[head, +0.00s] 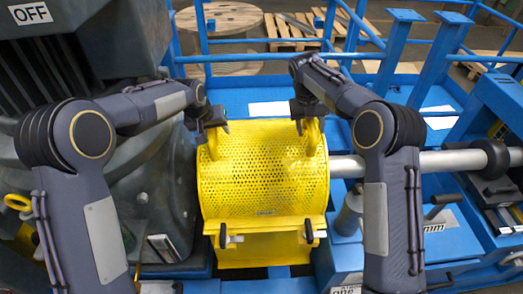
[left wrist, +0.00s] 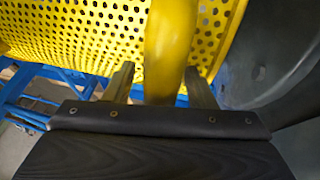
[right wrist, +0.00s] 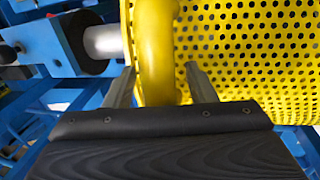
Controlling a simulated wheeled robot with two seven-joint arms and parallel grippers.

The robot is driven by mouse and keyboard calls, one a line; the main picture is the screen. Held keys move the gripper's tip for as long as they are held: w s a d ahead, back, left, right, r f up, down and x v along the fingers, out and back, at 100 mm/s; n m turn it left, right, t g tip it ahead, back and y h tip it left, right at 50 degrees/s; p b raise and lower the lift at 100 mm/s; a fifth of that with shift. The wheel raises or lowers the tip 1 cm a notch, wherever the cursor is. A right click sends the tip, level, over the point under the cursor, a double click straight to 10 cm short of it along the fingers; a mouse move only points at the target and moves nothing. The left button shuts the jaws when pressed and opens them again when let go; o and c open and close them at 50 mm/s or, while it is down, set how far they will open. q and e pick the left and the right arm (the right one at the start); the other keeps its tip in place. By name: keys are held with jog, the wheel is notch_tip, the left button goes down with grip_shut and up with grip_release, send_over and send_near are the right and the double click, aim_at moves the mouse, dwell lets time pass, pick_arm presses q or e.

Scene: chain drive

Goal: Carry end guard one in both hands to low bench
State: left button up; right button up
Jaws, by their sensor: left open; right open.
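End guard one (head: 263,185) is a yellow perforated curved cover in the middle of the head view, with a handle on each upper side. My left gripper (head: 214,128) is at its left handle. In the left wrist view that handle (left wrist: 170,45) stands between the two open fingers (left wrist: 160,90). My right gripper (head: 303,122) is at its right handle. In the right wrist view that handle (right wrist: 156,45) stands between the open fingers (right wrist: 162,88). Neither gripper is closed on its handle. I cannot make out the low bench for certain.
A big dark grey machine housing (head: 150,180) stands close on the left of the guard. A grey shaft (head: 440,161) runs out to the right over blue framework. Blue railings (head: 235,45), a wooden spool (head: 222,20) and pallets (head: 290,30) are at the back.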

pick_arm(q)
grip_shut()
pick_arm(e)
grip_shut()
dwell(0.9)
pick_arm(q)
jog(key=shift+w+r, duration=0.15)
jog(key=shift+r, duration=0.15)
pick_arm(e)
jog(key=shift+w+r, duration=0.15)
jog(key=shift+r, duration=0.15)
